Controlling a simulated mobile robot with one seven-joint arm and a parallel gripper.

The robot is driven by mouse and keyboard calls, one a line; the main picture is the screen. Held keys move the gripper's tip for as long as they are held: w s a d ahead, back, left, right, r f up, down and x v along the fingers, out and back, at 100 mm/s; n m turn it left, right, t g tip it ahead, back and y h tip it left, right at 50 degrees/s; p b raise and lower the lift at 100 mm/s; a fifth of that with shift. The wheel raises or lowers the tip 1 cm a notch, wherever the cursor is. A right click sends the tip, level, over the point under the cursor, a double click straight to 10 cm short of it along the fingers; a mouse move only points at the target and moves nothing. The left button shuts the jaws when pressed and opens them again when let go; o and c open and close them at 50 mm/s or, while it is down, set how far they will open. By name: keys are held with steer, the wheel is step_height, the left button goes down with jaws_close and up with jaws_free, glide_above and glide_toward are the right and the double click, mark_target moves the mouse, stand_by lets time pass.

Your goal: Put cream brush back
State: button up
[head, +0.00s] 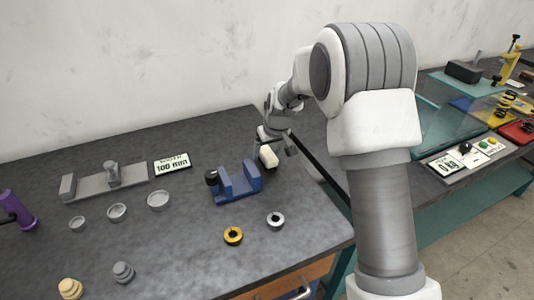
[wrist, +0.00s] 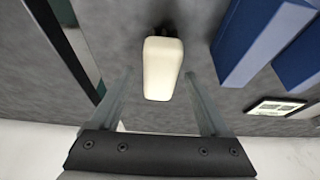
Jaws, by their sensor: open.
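The cream brush (head: 268,158) is near the back right of the grey workbench, just behind the blue block fixture. In the wrist view the brush (wrist: 162,68) is a rounded cream block with a small dark bit at its far end. My gripper (head: 272,151) is open at the brush. In the wrist view the fingers of my gripper (wrist: 157,76) stand one on each side of the brush, with a gap on both sides. I cannot tell how far the fingertips reach down beside it.
The blue fixture (head: 237,184) with a dark knob stands close to the brush. A gold ring (head: 233,236) and a silver ring (head: 275,220) lie in front. Several shallow dishes, a grey rail stand (head: 105,180) and a display (head: 172,163) are left. The bench's right edge is near.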

steer(key=p+v, duration=0.1)
steer(key=v, duration=0.9)
steer(key=s+d+r+m+t, duration=0.1)
steer(key=s+d+r, duration=0.2)
steer(key=s+r, duration=0.4)
steer(key=s+d+r+m, duration=0.1)
steer(key=s+d+r, duration=0.25)
steer(key=s, duration=0.55)
steer(key=s+d+m+h, duration=0.1)
steer(key=s+d, duration=0.3)
steer(key=s, duration=1.3)
steer(key=shift+d+m+h, duration=0.2)
steer(key=shift+m+h, duration=0.2)
steer(key=shift+m, duration=0.4)
steer(key=shift+s, duration=0.1)
